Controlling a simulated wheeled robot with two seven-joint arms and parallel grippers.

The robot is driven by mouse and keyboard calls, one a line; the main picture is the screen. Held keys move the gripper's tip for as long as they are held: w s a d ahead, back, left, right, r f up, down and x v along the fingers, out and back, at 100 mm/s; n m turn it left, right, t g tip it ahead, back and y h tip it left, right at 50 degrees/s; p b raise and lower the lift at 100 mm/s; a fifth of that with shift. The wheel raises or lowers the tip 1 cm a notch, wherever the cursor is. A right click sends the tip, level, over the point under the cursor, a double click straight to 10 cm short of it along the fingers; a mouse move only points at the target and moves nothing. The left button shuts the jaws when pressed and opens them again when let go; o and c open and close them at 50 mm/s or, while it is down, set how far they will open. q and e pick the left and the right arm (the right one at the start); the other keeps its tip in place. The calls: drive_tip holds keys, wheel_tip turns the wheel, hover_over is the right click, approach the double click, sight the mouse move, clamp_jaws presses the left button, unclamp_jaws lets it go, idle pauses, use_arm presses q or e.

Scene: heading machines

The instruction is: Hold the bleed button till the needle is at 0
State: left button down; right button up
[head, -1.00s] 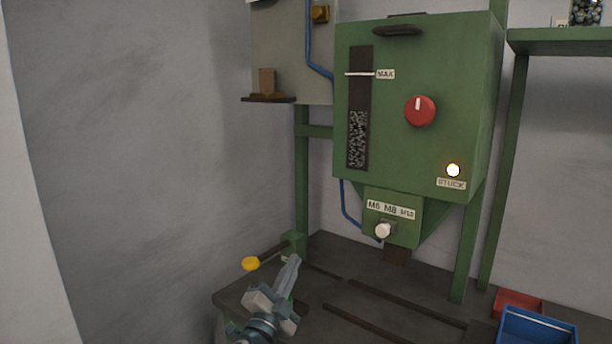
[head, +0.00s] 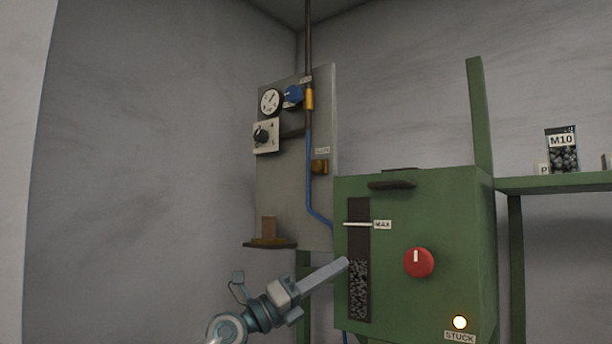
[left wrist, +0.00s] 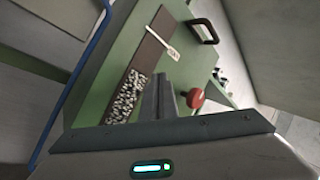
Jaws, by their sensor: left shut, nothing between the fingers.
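A round white gauge (head: 270,101) is at the top of a grey panel (head: 283,190) in the head view. Its dark needle points up and right; the numbers are too small to read. A small brass-coloured block (head: 320,167), perhaps the bleed button, sits low on the panel's right side under a small label that I cannot read. My left gripper (head: 343,264) is shut and empty, below and right of that block, in front of the green machine's dark level window. Its fingers (left wrist: 158,97) also show in the left wrist view. My right gripper is out of view.
A green machine (head: 440,210) with a red knob (head: 419,262) and a lit lamp (head: 460,322) stands right of the panel. A blue hose (head: 308,180) runs down the panel. A blue knob (head: 292,96) and a black dial (head: 261,135) are near the gauge. A shelf (head: 550,183) is right.

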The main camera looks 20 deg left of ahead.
use_arm(q)
drive_tip(key=a+r+m+t+y, duration=0.1)
drive_tip(key=a+r+y, duration=0.4)
drive_tip(key=r, duration=0.6)
drive_tip(key=s+a+r+m+t+y, duration=0.1)
drive_tip(key=a+r+y, duration=0.4)
drive_tip(key=a+r, duration=0.5)
drive_tip(key=shift+s+r+t, duration=0.3)
drive_tip(key=shift+r, duration=0.2)
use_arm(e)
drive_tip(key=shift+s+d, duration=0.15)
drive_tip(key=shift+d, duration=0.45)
